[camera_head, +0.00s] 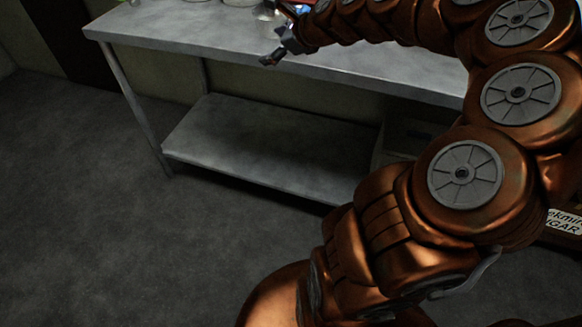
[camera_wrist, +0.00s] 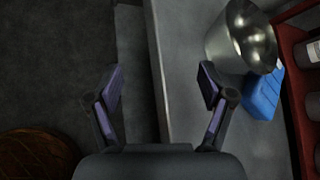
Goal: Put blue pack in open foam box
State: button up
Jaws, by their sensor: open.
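A blue block-like item (camera_wrist: 262,95), which looks like the blue pack, lies on the grey metal table in the wrist view, partly behind a shiny metal pot. A bit of blue (camera_head: 303,7) also shows at the top edge of the head view, behind my arm. My gripper (camera_wrist: 160,88) is open and empty, its fingers spread over the table's edge, to the left of the blue item and apart from it. In the head view my gripper (camera_head: 278,45) is at the table's front edge. I cannot make out an open foam box in either view.
The metal pot (camera_wrist: 240,38) stands close to the right finger. A red crate (camera_wrist: 289,72) with bottles is at the right. The table (camera_head: 190,32) has bare room at left and a lower shelf (camera_head: 255,145). A box with lettering (camera_head: 565,221) is at far right.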

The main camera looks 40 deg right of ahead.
jog(key=s+a+f+n+g+y, duration=0.1)
jog(key=s+a+f+n+g, duration=0.2)
jog(key=s+a+n, duration=0.35)
jog(key=s+a+f+n+g+y, duration=0.1)
jog(key=s+a+f+n+g, duration=0.25)
jog(key=a+n, duration=0.6)
jog(key=s+a+f+n+g+h, duration=0.1)
jog(key=s+a+f+n+g, duration=0.1)
jog(key=s, duration=0.4)
jog(key=s+a+f+n+g, duration=0.2)
jog(key=s+a+n, duration=0.1)
jog(key=s, duration=0.4)
jog(key=shift+a+f+n+h, duration=0.15)
jog(key=shift+a+n+h, duration=0.15)
jog(key=shift+h, duration=0.1)
jog(key=s+n+g, duration=0.1)
jog(key=s+n, duration=0.1)
jog(key=s, duration=0.1)
jog(key=s+d+f+n+g+h, duration=0.1)
jog(key=s+n, duration=0.1)
jog(key=s, duration=0.2)
jog(key=s+n+g+h, duration=0.1)
jog(key=s+n, duration=0.1)
jog(key=s, duration=0.2)
jog(key=shift+d+f, duration=0.25)
jog(key=shift+c, duration=0.4)
